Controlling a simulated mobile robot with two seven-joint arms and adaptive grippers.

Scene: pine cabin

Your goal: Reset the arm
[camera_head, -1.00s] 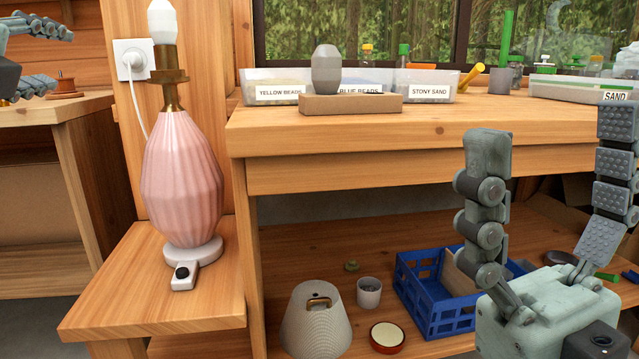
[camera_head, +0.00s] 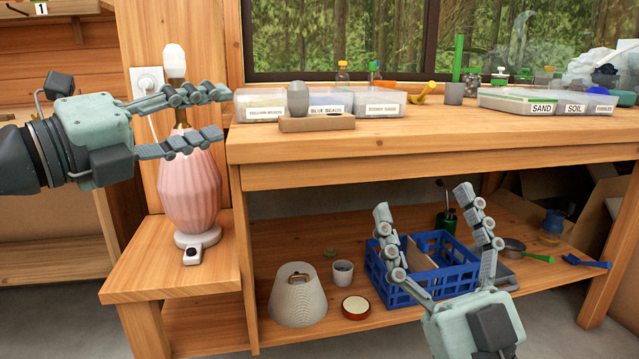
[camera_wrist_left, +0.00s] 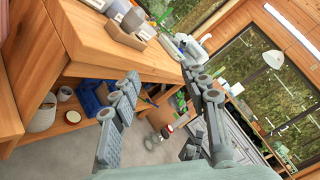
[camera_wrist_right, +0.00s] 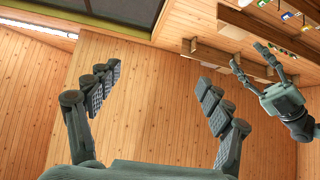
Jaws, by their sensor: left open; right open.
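My left gripper (camera_head: 222,115) reaches in from the left of the head view, in front of the pink lamp (camera_head: 189,190). It is open with nothing between its fingers; its fingers also show in the left wrist view (camera_wrist_left: 165,90). My right gripper (camera_head: 425,205) is at the lower right of the head view, pointing up, in front of the blue crate (camera_head: 455,281). It is open and empty, and its fingers show against wooden wall boards in the right wrist view (camera_wrist_right: 160,85). The left gripper also appears at the right of that view.
The workbench (camera_head: 420,150) carries labelled bead and sand boxes and a grey vase (camera_head: 298,98) on a wooden block (camera_head: 316,124). The lower shelf holds a lampshade (camera_head: 298,296), a white cup (camera_head: 342,272) and a round lid (camera_head: 355,307). Floor shows at the lower right.

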